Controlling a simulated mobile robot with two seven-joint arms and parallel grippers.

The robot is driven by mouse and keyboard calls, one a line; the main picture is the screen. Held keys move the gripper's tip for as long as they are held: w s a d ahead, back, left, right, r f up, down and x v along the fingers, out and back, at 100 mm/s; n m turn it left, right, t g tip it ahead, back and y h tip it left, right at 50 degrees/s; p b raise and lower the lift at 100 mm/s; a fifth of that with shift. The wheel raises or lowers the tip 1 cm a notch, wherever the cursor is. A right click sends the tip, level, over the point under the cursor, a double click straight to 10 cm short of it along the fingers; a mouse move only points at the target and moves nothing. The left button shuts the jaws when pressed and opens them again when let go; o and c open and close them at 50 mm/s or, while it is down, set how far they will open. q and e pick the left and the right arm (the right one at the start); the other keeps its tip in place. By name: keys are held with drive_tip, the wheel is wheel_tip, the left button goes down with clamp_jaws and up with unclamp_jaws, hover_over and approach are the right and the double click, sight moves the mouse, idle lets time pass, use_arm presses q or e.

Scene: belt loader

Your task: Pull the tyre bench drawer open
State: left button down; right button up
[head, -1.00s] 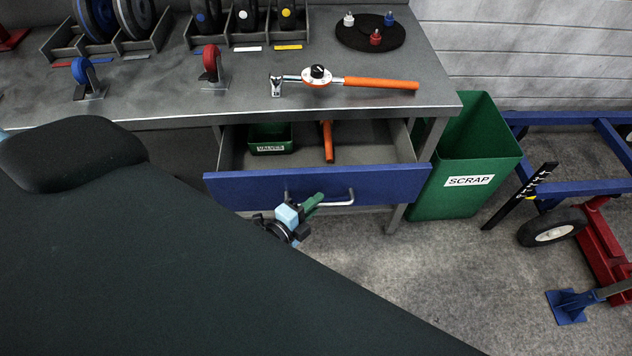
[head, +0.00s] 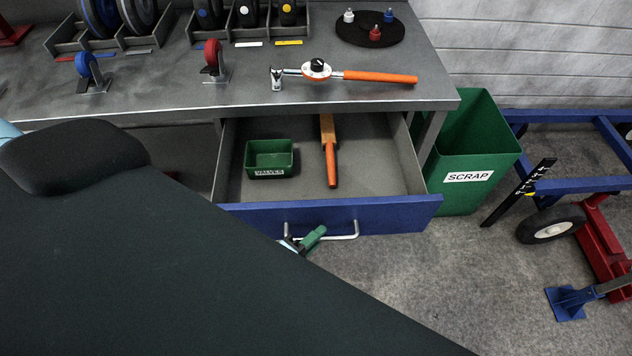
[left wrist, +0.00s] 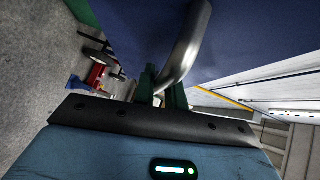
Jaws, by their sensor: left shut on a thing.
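The tyre bench drawer (head: 400,213) has a blue front and stands well out from under the grey bench top (head: 200,100). Its silver bar handle (head: 340,237) is on the front face. My left gripper (head: 308,241) is at the handle's left part, mostly hidden behind my dark arm. In the left wrist view, the green fingers (left wrist: 162,92) are shut on the silver handle (left wrist: 186,48). Inside the drawer are a green VALVES bin (head: 270,158) and an orange-handled tool (head: 330,155). My right gripper is not seen.
A green SCRAP bin (head: 468,178) stands close to the drawer's right side. A torque wrench (head: 350,75) and casters (head: 213,60) lie or stand on the bench top. A blue frame with a wheel (head: 552,226) is at the right. Floor in front of the drawer is clear.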

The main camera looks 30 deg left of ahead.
use_arm(q)
drive_tip(key=c, duration=1.5)
unclamp_jaws()
drive_tip(key=shift+o, duration=0.2)
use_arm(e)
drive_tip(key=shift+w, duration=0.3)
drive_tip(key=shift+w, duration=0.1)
use_arm(q)
drive_tip(key=b+v, duration=0.1)
drive_tip(key=v, duration=0.6)
drive_tip(key=shift+s, duration=0.35)
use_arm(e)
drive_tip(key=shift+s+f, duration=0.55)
use_arm(q)
drive_tip(key=shift+a, duration=0.1)
